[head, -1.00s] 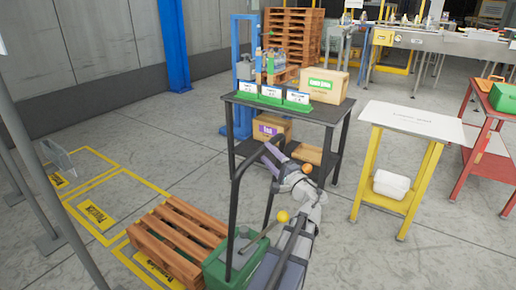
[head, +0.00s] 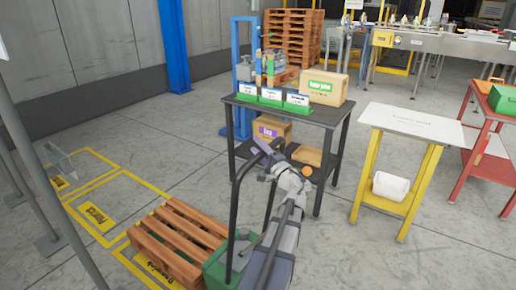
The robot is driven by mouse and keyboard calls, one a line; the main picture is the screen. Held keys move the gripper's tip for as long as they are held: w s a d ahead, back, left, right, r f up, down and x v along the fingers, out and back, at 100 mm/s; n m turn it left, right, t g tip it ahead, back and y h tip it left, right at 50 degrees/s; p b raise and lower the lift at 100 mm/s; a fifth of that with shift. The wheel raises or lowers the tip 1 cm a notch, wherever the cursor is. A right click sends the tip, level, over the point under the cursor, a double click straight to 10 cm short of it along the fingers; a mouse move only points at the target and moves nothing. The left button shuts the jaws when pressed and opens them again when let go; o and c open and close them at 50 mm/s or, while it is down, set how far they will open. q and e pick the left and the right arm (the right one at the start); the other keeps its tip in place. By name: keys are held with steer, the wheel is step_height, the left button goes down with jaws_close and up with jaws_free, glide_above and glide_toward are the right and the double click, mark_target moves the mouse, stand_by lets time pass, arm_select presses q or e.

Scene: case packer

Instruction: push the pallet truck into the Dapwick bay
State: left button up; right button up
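The pallet truck has a green body (head: 217,268) and a tall black loop handle (head: 236,205) at the bottom centre of the head view. A wooden pallet (head: 178,238) sits at its front, over a yellow-outlined floor bay (head: 120,254) whose label is partly covered and not readable. Another outlined bay with a yellow label (head: 97,217) lies left of it; I cannot read that name surely. My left gripper (head: 264,148) is at the top bar of the handle, overlapping it; whether its fingers are closed is not clear. My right gripper is not in view.
A dark table (head: 330,113) with cards and boxes stands beyond the handle. A yellow stand (head: 415,160) with a white bin is to the right. A grey post (head: 60,225) and a metal bracket (head: 58,160) are at the left. Floor between bays and table is clear.

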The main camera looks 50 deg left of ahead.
arm_select(q)
jaws_close()
stand_by(1.1)
